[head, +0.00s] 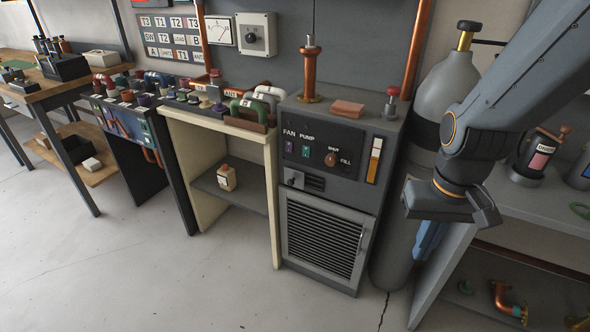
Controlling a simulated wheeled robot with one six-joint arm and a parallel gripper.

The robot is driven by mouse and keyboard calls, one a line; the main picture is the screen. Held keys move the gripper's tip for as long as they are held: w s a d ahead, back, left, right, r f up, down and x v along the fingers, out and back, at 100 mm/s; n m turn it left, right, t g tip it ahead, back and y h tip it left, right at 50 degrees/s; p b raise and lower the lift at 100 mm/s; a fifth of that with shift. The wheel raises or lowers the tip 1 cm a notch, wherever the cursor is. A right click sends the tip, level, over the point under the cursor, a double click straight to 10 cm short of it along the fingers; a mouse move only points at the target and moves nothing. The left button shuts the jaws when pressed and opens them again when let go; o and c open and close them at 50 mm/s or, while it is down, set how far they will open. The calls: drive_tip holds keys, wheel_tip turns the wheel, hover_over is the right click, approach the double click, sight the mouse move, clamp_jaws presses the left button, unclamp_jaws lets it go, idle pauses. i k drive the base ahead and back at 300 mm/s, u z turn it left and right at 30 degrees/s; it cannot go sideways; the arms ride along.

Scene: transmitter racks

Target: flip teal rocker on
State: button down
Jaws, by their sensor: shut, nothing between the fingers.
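The teal rocker (305,151) is a small switch under the word PUMP on the dark upper panel of the grey cabinet (323,190). A purple rocker (290,146) sits to its left under FAN. The teal rocker is too small here to tell which way it is tipped. My gripper (426,244) points downward at the right, in front of the grey gas cylinder. It is shut and empty, well to the right of the rocker and apart from the panel. Its blue fingers are partly hidden by the hand.
A round knob (331,159) marked SHUT and FILL is right of the rockers, then a yellow gauge (374,160). A copper post (309,74) and red-topped valve (391,102) stand on the cabinet. The grey cylinder (446,85) stands beside it. Floor in front is clear.

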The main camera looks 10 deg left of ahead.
sight(306, 150)
drive_tip(key=k, duration=0.25)
drive_tip(key=u, duration=0.85)
drive_tip(key=i, duration=0.7)
drive_tip(key=z, duration=0.9)
